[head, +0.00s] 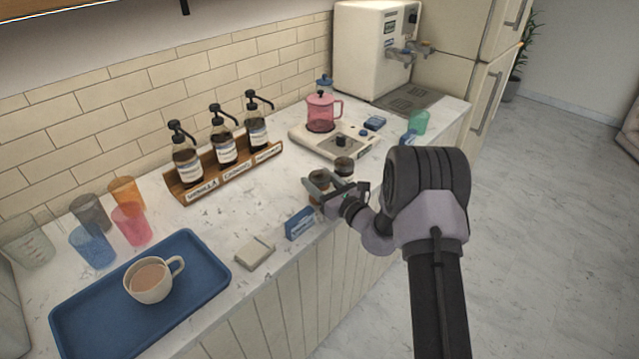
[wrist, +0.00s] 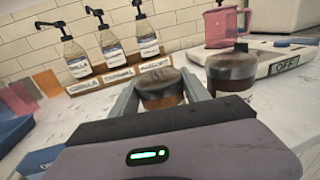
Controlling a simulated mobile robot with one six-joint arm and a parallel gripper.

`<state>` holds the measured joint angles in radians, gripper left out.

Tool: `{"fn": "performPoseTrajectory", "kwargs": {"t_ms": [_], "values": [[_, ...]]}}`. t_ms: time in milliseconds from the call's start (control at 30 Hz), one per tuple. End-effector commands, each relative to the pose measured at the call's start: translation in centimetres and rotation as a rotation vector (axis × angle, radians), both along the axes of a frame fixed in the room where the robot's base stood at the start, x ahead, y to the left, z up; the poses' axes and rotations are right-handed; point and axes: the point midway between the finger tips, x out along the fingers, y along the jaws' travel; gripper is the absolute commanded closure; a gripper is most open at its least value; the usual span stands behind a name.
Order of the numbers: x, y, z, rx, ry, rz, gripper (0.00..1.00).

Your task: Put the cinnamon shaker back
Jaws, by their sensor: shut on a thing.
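My gripper (head: 322,187) is shut on a small round shaker with a dark lid and orange-brown contents, low over the counter near its front edge. The shaker (wrist: 162,90) sits between the two fingers in the wrist view, and partly shows in the head view (head: 318,178). Its colour fits the cinnamon shaker, but no label is readable. I cannot tell whether its base touches the counter. A similar darker shaker (head: 344,167) stands just right of it, apart from the gripper; it also shows in the wrist view (wrist: 232,74).
A blue sign (head: 299,223) and a pale square block (head: 255,252) lie left of the gripper by the front edge. A wooden rack (head: 232,170) with pump bottles is behind. A hot plate (head: 324,141) with a pink pot (head: 321,112) stands beyond. A blue tray (head: 205,250) holds a cup.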

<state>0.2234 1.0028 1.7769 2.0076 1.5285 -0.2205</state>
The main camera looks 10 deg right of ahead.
Motion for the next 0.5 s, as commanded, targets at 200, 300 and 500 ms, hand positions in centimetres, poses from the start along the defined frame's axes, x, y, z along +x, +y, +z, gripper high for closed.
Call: {"fn": "performPoseTrajectory", "kwargs": {"t_ms": [200,300,500], "values": [[0.0,-0.01,-0.27,0.0,-0.001,0.0,0.92],[0.0,-0.01,-0.16,0.0,0.0,0.0,0.28],[0.0,-0.01,-0.13,0.0,0.0,0.0,0.24]]}}
